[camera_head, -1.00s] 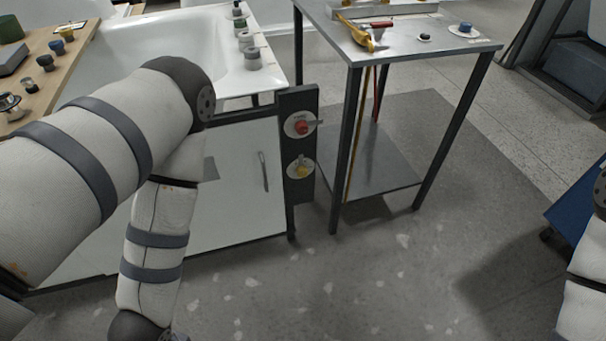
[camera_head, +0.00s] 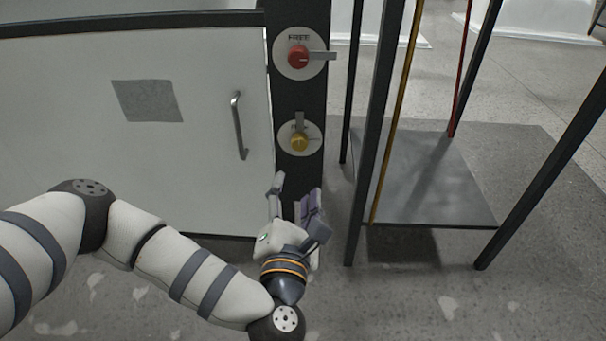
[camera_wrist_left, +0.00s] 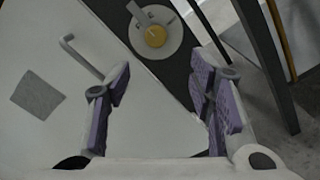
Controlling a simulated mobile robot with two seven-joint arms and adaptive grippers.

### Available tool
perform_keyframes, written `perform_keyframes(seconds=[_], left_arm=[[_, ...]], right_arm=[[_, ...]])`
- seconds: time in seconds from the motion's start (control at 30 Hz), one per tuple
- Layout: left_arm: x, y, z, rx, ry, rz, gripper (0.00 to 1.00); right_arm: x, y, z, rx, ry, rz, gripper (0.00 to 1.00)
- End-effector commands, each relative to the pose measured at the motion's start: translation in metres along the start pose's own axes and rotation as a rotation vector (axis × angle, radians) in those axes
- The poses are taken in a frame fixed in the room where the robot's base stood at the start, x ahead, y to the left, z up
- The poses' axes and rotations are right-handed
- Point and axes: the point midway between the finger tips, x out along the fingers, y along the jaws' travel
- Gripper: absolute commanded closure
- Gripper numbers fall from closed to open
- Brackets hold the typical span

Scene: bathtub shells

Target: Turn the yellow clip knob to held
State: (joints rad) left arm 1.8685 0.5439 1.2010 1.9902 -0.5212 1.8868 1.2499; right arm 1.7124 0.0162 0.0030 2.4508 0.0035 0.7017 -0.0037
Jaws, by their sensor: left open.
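The yellow clip knob (camera_head: 299,141) sits on a pale round plate on a dark upright post, below a red knob (camera_head: 298,57) on a similar plate. A grey lever on the yellow knob points up in the head view. The yellow knob also shows in the left wrist view (camera_wrist_left: 155,36), beyond the fingertips. My left gripper (camera_head: 294,190) is open and empty just below the yellow knob, apart from it. Its purple-padded fingers spread wide in the left wrist view (camera_wrist_left: 160,85). My right gripper is not in view.
A white panel (camera_head: 60,110) with a metal handle (camera_head: 239,125) and a grey patch stands left of the post. A metal stand with dark legs and a low shelf (camera_head: 430,185) stands close on the right. Speckled floor lies in front.

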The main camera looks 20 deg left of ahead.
Motion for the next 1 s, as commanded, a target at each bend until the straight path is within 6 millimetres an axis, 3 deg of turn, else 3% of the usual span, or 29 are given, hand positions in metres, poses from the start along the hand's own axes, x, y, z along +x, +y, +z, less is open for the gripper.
perform_keyframes(seconds=[0.17, 0.4, 0.53, 0.7, 0.9, 0.93, 1.0], left_arm=[[0.026, 0.005, 0.000, -0.016, 0.000, 0.024, 0.51], [0.087, 0.004, -0.002, -0.013, 0.001, 0.018, 0.51], [0.110, 0.004, -0.001, -0.013, 0.001, 0.016, 0.51], [0.122, 0.005, 0.002, -0.013, -0.001, 0.014, 0.51], [0.122, 0.006, 0.003, -0.012, -0.001, 0.013, 0.51], [0.122, 0.006, 0.003, -0.012, -0.001, 0.013, 0.53], [0.122, 0.006, 0.003, -0.012, -0.001, 0.013, 0.69]], right_arm=[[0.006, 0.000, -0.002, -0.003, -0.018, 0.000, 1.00], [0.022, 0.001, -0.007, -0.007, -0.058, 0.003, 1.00], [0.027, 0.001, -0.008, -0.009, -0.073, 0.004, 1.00], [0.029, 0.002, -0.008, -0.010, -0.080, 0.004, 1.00], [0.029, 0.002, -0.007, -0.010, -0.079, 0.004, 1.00], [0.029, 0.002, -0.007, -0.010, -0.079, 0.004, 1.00], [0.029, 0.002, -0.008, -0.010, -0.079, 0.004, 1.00]])
